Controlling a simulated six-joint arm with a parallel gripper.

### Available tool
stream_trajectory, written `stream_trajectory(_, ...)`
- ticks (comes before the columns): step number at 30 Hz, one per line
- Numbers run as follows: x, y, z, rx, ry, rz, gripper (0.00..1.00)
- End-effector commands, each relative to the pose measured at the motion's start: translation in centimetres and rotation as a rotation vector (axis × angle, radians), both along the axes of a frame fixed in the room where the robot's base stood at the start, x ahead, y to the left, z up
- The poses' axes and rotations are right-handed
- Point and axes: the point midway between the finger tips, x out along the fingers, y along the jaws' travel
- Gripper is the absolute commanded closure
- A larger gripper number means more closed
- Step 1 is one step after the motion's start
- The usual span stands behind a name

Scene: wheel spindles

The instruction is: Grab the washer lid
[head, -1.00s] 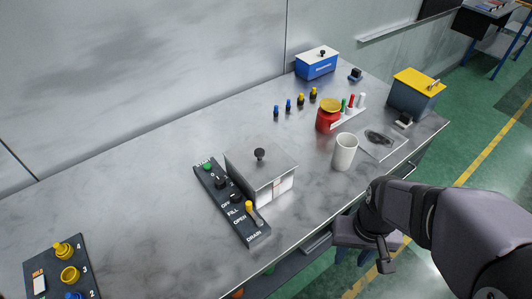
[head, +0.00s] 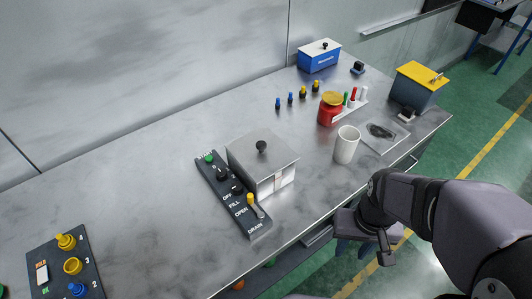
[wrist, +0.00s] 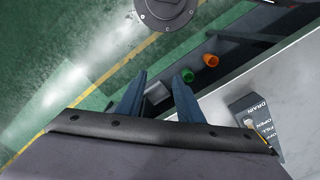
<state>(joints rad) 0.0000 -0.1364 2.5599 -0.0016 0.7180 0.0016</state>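The washer is a silver box (head: 276,187) on the table in the head view, with a flat grey lid (head: 245,148) on top. The lid is not in the wrist view. In the head view the fingers cannot be clearly made out.
A control panel (head: 222,190) with switches lies along the washer's left side; its end also shows in the wrist view (wrist: 262,118). A white cup (head: 346,146), red jar (head: 329,112) and blue box (head: 318,58) stand behind. A button board (head: 55,265) lies front left. The table middle-left is clear.

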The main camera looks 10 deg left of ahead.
Motion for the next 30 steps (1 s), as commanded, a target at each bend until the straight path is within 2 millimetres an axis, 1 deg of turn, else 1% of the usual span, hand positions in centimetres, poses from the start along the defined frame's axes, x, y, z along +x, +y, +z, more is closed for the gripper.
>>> stream_trajectory(1, 0.0, 0.0, 0.0, 0.0, 0.0, 0.0, 0.67)
stream_trajectory(2, 0.0, 0.0, 0.0, 0.0, 0.0, 0.0, 0.6)
stream_trajectory(3, 0.0, 0.0, 0.0, 0.0, 0.0, 0.0, 0.55)
stream_trajectory(12, 0.2, 0.0, 0.0, -0.001, -0.005, -0.001, 0.55)
stream_trajectory(14, 0.6, 0.1, -0.1, -0.005, -0.019, -0.005, 0.55)
stream_trajectory(16, 1.6, 0.2, -0.2, -0.011, -0.055, -0.015, 0.55)
stream_trajectory(17, 2.3, 0.3, -0.2, -0.015, -0.078, -0.022, 0.55)
stream_trajectory(20, 5.4, 0.9, -0.2, -0.019, -0.187, -0.052, 0.55)
stream_trajectory(23, 9.7, 2.7, 0.4, 0.009, -0.342, -0.09, 0.55)
stream_trajectory(24, 11.6, 3.8, 0.8, 0.035, -0.412, -0.106, 0.55)
stream_trajectory(26, 14.3, 5.9, 1.7, 0.093, -0.517, -0.127, 0.55)
stream_trajectory(27, 16.0, 7.6, 2.6, 0.145, -0.586, -0.139, 0.55)
stream_trajectory(29, 18.2, 10.5, 3.9, 0.241, -0.675, -0.156, 0.55)
stream_trajectory(30, 19.3, 12.7, 5.0, 0.314, -0.727, -0.163, 0.55)
